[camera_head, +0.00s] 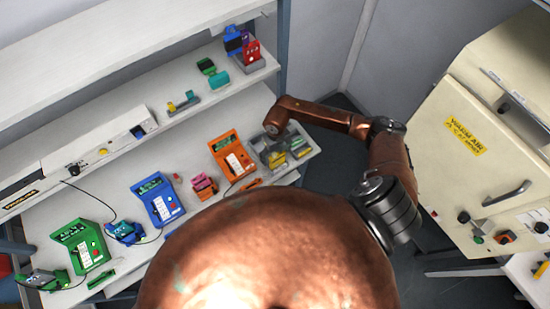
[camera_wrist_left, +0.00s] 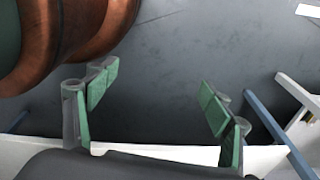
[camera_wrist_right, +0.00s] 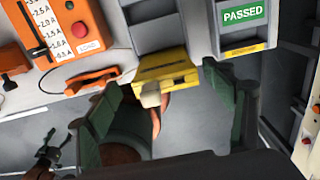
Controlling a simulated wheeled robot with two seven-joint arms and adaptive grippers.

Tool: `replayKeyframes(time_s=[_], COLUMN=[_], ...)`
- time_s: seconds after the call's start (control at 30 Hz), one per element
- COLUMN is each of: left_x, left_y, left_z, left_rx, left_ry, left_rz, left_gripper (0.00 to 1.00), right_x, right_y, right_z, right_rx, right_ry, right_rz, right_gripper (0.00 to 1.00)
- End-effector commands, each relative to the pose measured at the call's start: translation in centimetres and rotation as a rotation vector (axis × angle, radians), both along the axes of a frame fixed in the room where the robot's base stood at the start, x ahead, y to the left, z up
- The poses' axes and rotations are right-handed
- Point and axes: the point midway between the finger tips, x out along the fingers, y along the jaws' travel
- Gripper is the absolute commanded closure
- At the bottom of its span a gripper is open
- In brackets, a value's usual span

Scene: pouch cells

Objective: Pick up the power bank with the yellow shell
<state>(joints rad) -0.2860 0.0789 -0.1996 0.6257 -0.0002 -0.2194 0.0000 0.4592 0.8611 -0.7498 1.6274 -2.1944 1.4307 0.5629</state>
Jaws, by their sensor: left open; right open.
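A yellow-shelled block (camera_wrist_right: 172,66), which looks like the power bank, sits at the near end of a grey slot in the right wrist view. A whitish knob-like part shows at its front. My right gripper (camera_wrist_right: 162,98) is open, its green-padded fingers on either side just below the block, and I see no grip on it. In the head view yellow pieces (camera_head: 277,160) show in the grey tray (camera_head: 309,151) at the bench's right end, beneath my right wrist. My left gripper (camera_wrist_left: 158,92) is open and empty over the grey floor in the left wrist view.
An orange tester (camera_wrist_right: 70,25) and an orange handle-like piece (camera_wrist_right: 92,80) lie left of the block. A grey bay marked PASSED (camera_wrist_right: 245,40) is at its right. Blue (camera_head: 157,199) and green testers (camera_head: 80,245) stand further left. A cream cabinet (camera_head: 470,150) stands at right.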

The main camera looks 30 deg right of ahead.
Motion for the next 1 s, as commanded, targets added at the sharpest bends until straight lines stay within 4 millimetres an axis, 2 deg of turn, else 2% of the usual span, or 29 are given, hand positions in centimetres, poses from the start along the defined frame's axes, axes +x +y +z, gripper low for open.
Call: replayKeyframes(time_s=[0.1, 0.3, 0.5, 0.77, 1.0], left_x=[-0.1, -2.8, -2.6, -1.3, -1.0], left_y=[0.0, 0.1, 0.1, 0.1, 0.0], left_z=[0.5, 1.7, 2.2, 2.3, 2.3], left_rx=[0.000, 0.001, 0.001, 0.001, 0.000], left_ry=[0.000, 0.033, 0.031, 0.015, 0.010], left_rz=[0.000, 0.008, 0.006, 0.003, 0.002], left_gripper=[0.26, 0.26, 0.26, 0.26, 0.26], right_x=[-0.1, 0.0, 0.1, 0.3, 0.2], right_y=[-0.2, -0.4, -0.5, -0.4, -0.4], right_z=[-1.2, -3.6, -6.1, -6.5, -6.5], right_rx=[0.001, 0.003, 0.001, 0.001, 0.001], right_ry=[0.002, 0.005, 0.003, 0.000, 0.000], right_rz=[-0.004, -0.006, -0.003, 0.001, 0.001], right_gripper=[0.25, 0.25, 0.25, 0.25, 0.40])
